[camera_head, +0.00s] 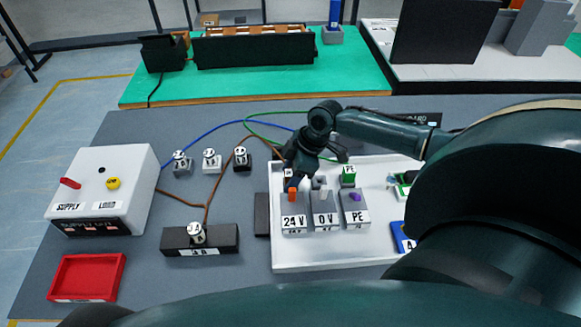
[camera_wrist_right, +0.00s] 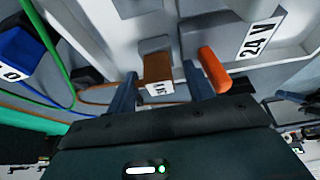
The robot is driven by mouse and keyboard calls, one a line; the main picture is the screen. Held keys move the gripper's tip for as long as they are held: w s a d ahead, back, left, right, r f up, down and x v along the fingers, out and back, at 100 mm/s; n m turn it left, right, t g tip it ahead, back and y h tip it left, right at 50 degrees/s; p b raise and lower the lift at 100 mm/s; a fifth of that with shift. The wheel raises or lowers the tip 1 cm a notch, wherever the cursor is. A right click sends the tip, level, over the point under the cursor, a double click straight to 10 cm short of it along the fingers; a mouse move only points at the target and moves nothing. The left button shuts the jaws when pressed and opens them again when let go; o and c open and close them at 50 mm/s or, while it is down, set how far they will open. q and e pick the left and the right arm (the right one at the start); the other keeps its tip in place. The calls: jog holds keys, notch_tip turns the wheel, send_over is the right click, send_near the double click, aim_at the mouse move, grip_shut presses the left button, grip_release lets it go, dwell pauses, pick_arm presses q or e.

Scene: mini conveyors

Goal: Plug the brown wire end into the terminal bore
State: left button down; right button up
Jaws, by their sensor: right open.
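The brown wire end is a brown block with a white label (camera_wrist_right: 158,72) in the right wrist view, lying between the fingers of my right gripper (camera_wrist_right: 160,92). The fingers are open, with one on each side of it. Its far end meets a grey piece; I cannot tell whether it is inserted. In the head view my right gripper (camera_head: 304,180) is over the back of the grey 24 V terminal block (camera_head: 294,224) and largely hides the brown end. The 24 V block has an orange lever (camera_head: 292,194), also in the wrist view (camera_wrist_right: 213,70). The bore is not clearly seen.
The 0 V (camera_head: 325,219) and PE (camera_head: 355,217) blocks stand beside it on a white tray (camera_head: 300,258). A green PE end (camera_head: 348,176) is behind. Blue, green and brown wires cross the grey table. A white supply box (camera_head: 105,175) and red tray (camera_head: 88,278) are left.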

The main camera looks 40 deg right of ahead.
jog(key=v, duration=1.3)
jog(key=shift+b, duration=0.4)
jog(key=shift+a+r, duration=0.1)
